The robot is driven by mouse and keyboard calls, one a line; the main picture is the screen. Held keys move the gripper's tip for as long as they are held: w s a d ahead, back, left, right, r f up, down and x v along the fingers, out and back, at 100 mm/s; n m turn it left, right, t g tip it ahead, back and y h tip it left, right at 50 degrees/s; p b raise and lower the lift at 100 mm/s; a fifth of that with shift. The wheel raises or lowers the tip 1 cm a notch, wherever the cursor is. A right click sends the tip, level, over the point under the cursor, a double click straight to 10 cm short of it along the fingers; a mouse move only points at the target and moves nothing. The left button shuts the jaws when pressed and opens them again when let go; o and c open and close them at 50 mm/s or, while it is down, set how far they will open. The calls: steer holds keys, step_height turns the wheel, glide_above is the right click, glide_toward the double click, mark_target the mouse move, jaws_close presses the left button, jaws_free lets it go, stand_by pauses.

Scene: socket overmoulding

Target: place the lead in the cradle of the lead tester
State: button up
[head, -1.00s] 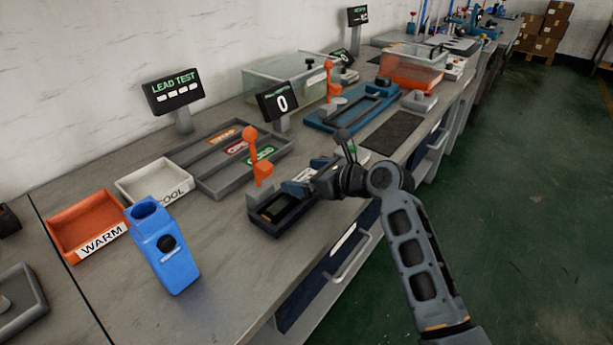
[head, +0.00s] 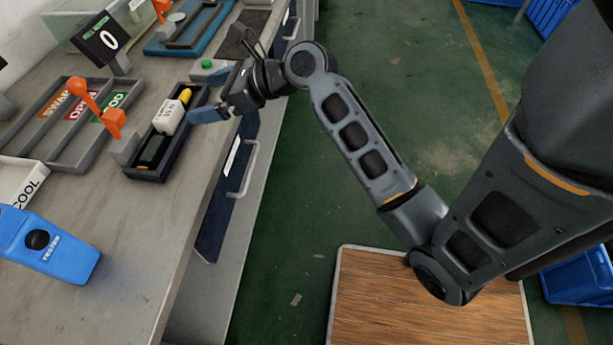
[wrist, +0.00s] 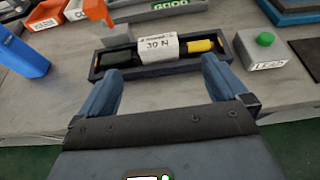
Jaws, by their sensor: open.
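The lead (head: 170,117) lies lengthwise in the dark, narrow cradle (head: 134,174) of the lead tester. It has a dark end, a white tag reading "30 N" and a yellow end. It also shows in the wrist view (wrist: 154,46), inside the cradle (wrist: 150,69). An orange lever (head: 113,121) stands upright beside the cradle. My gripper (head: 211,108) is at the cradle's table-edge side. In the wrist view its two blue fingers (wrist: 163,73) are spread wide, with nothing between them, apart from the lead.
A green-button box (head: 207,70) stands just beyond the cradle. A sorting tray (head: 62,140) is to its left, and a blue tester (head: 50,250) stands nearer on the bench. The bench edge and a drawer handle are below my arm.

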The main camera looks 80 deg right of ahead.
steer(key=s+a+f+n+h, duration=0.1)
steer(key=s+a+f+n, duration=0.4)
steer(key=n, duration=0.3)
steer(key=s+a+f+n+h, duration=0.2)
steer(key=s+a+n, duration=0.3)
steer(key=s+n, duration=0.3)
steer(key=s+a+r+n+y, duration=0.1)
steer(key=s+a+r+n, duration=0.3)
steer(key=n, duration=0.5)
steer(key=s+a+r+n+t+y, duration=0.1)
steer(key=s+a+r+n, duration=0.3)
steer(key=s+a+n, duration=0.5)
steer(key=shift+n+y, duration=0.3)
steer(key=shift+n, duration=0.4)
steer(key=shift+a+r, duration=0.1)
steer(key=shift+r, duration=0.05)
